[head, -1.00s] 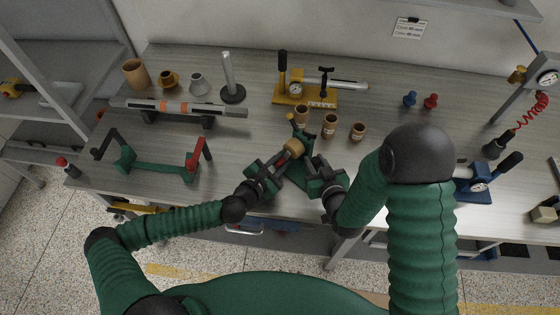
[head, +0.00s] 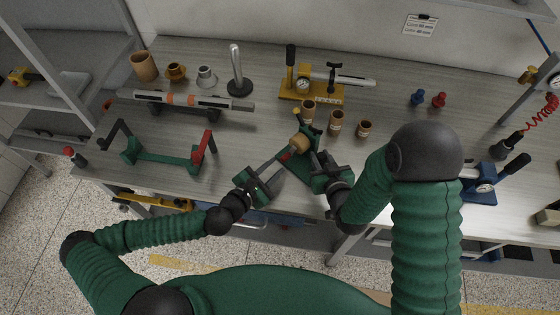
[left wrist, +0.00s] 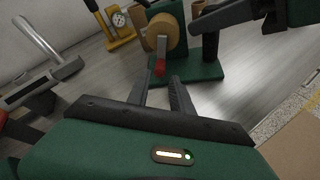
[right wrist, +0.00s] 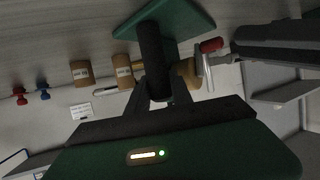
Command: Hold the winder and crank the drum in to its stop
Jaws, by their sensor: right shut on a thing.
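The winder has a green base (left wrist: 200,72), a tan drum (head: 300,143) and a crank with a red handle (head: 287,156). It stands near the bench's front edge. In the left wrist view the drum (left wrist: 164,34) faces me and the red handle (left wrist: 160,66) hangs below it. My left gripper (left wrist: 160,80) is open, its fingertips just short of the red handle. My right gripper (right wrist: 158,92) is shut on the winder's black post (right wrist: 153,55), which hides part of the drum (right wrist: 188,72). The drum's stop cannot be made out.
Several tan cups (head: 336,122) stand just behind the winder. A yellow gauge fixture (head: 311,92) is further back. A green frame with a red handle (head: 165,158) lies left, and a blue gauge device (head: 477,191) stands right. Bare bench shows between the frame and winder.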

